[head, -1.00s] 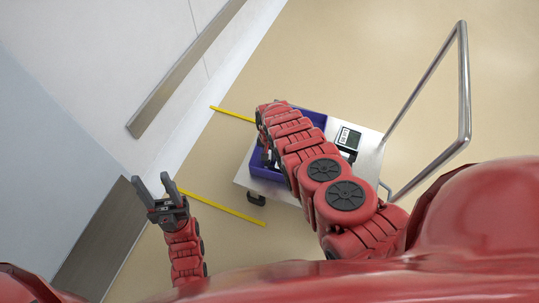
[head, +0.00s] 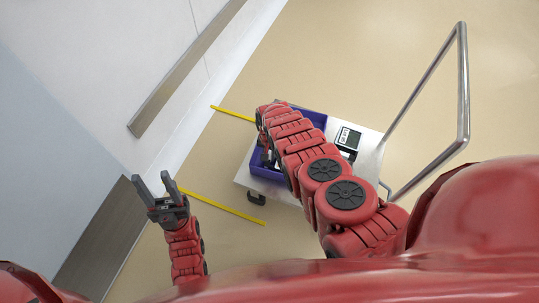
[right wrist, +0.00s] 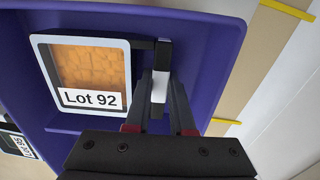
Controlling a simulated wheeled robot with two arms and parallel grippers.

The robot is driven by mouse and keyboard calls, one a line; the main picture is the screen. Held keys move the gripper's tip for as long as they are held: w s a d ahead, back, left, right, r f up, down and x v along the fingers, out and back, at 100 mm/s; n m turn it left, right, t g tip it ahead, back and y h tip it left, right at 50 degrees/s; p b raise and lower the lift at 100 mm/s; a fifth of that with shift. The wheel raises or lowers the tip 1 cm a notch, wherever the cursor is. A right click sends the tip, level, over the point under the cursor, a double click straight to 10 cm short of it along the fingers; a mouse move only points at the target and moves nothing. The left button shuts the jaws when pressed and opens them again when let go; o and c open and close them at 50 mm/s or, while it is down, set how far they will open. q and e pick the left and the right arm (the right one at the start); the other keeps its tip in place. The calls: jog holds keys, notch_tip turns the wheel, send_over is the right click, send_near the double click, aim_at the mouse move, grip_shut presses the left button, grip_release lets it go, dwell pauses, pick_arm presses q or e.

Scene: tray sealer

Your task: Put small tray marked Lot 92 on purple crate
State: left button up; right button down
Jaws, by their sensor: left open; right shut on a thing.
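The small tray marked Lot 92 (right wrist: 88,72) has a pale rim, orange contents and a white label in the right wrist view. It is over or in the purple crate (right wrist: 213,42); I cannot tell whether it touches the crate floor. My right gripper (right wrist: 160,88) is shut on the tray's handle beside the rim. In the head view the purple crate (head: 267,177) is partly hidden by my right arm, which also hides the tray. My left gripper (head: 158,184) is open and empty, well left of the crate.
The crate stands on a pale cart (head: 372,141) with a tall metal push handle (head: 464,90). A dark item with a white label (head: 347,139) lies on the cart beside the crate. Yellow floor strips (head: 225,209) and a wall are to the left.

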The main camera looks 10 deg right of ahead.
jog(key=c, duration=0.7)
grip_release()
jog(key=c, duration=0.3)
jog(key=shift+r, duration=0.1)
notch_tip(320, 180, up, 7)
jog(key=p, duration=0.7)
jog(key=shift+a, duration=0.1)
